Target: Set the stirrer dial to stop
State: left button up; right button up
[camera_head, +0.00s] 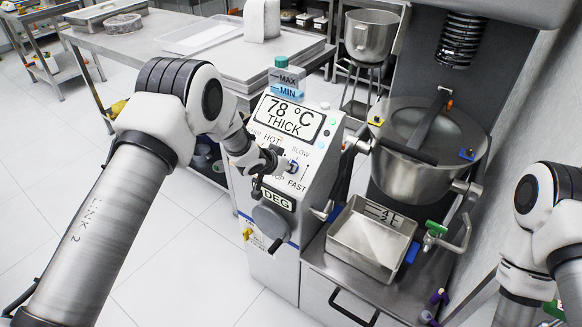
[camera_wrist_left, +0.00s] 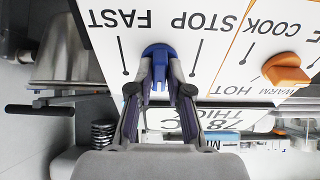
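The stirrer dial is a blue knob (camera_head: 293,165) on the sloped white panel, among SLOW, FAST and STOP. It also shows in the left wrist view (camera_wrist_left: 160,51), where the panel lettering is upside down. My left gripper (camera_wrist_left: 160,72) is at the knob, one finger on each side of its handle. The fingertips look apart, with the handle between them; firm contact is not clear. In the head view my left gripper (camera_head: 280,160) covers part of the panel. I cannot tell which mark the handle points to. My right gripper is out of view.
The display (camera_head: 288,121) reads 78 °C THICK. An orange dial (camera_wrist_left: 287,73) with HOT, WARM and COOK labels sits beside the blue one. A lidded mixer bowl (camera_head: 415,170) and a metal tray (camera_head: 372,243) stand right of the panel. Floor at left is clear.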

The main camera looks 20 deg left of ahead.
pick_arm(q)
grip_shut()
jog(key=shift+r+n+p, duration=0.2)
jog(key=shift+n+p, duration=0.45)
jog(key=shift+n, duration=0.15)
jog(key=shift+d+n+y+p, duration=0.1)
jog(key=shift+n+y+p, duration=0.3)
jog(key=shift+n, duration=0.6)
jog(key=shift+f+n, duration=0.15)
jog(key=shift+n, duration=0.45)
